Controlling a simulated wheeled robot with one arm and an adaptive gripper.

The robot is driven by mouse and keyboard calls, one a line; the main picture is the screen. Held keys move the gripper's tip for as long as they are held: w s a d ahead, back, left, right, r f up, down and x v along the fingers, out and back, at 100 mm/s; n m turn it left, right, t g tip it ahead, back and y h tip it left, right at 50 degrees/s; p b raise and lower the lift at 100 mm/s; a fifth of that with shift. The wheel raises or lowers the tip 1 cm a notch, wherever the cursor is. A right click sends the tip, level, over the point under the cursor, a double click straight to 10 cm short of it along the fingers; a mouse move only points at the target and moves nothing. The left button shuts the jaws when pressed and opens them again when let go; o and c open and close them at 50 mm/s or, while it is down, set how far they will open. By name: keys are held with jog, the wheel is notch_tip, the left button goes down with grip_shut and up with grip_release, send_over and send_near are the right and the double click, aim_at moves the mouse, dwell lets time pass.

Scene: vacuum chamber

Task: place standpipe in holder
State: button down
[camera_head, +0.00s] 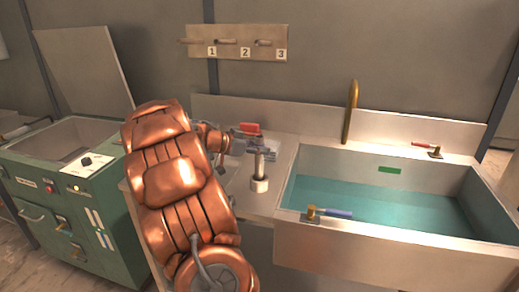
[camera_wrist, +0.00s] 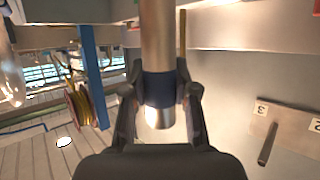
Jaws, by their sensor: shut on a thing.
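The standpipe (camera_head: 259,166) is a grey metal tube, upright over the counter left of the sink, with a wide white lower end (camera_head: 260,185). I cannot tell whether that end touches the counter. My gripper (camera_head: 251,149) is shut around the pipe's upper part. In the wrist view, my gripper (camera_wrist: 160,95) has one finger on each side of the standpipe (camera_wrist: 157,40), at a dark blue band. A numbered wall board (camera_head: 238,42) carries several pegs marked 1, 2 and 3, and may be the holder. Part of it shows in the wrist view (camera_wrist: 290,128).
A sink (camera_head: 345,237) of teal water is at the right, with a brass spout (camera_head: 351,112) behind it. A blue-handled valve (camera_head: 327,213) sits on its front rim and a red-handled one (camera_head: 430,148) at the back. A red item (camera_head: 250,128) lies behind my gripper. A green cabinet (camera_head: 62,200) stands left.

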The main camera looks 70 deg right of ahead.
jog(key=c, duration=0.9)
grip_release()
jog(key=shift+r, duration=0.1)
jog(key=b+v, duration=0.2)
jog(key=v, duration=1)
jog(key=shift+b, duration=0.4)
